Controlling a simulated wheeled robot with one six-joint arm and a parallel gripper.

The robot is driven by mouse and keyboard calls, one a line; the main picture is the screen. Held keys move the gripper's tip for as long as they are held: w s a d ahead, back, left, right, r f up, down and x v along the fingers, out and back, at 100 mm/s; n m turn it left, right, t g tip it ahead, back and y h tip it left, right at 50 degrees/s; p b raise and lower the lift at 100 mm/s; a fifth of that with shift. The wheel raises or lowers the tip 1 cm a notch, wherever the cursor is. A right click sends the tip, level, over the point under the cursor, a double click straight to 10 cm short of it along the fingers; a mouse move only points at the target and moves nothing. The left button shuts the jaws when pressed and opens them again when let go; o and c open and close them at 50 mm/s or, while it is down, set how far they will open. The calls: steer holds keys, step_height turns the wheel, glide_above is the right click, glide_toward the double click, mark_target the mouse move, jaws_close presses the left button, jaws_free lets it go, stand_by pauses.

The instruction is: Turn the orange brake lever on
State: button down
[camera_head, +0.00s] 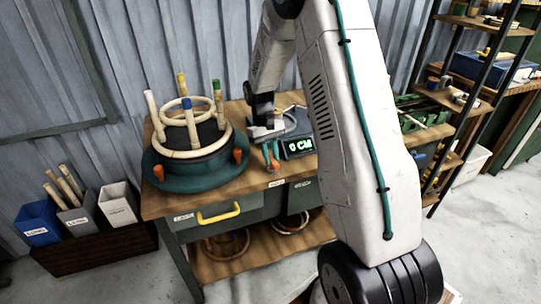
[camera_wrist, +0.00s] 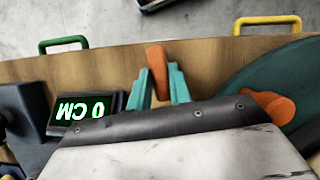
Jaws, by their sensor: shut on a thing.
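The orange brake lever (camera_wrist: 156,58) stands up between the two teal fingers of my gripper (camera_wrist: 163,82) in the wrist view.
The round teal base (camera_head: 165,176) carries rattan rings, coloured-tip posts and orange knobs (camera_head: 238,155) close to my gripper's left. The wooden bench (camera_head: 160,207) has a yellow drawer handle (camera_head: 220,213). Labelled bins (camera_head: 118,204) stand on the left, shelving on the right.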

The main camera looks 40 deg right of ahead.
steer(key=shift+m+y, duration=0.3)
steer(key=shift+m, duration=0.4)
steer(key=c, duration=1.3)
jaws_free()
steer(key=v, duration=0.8)
steer(key=shift+s, duration=0.1)
steer(key=shift+f, duration=0.1)
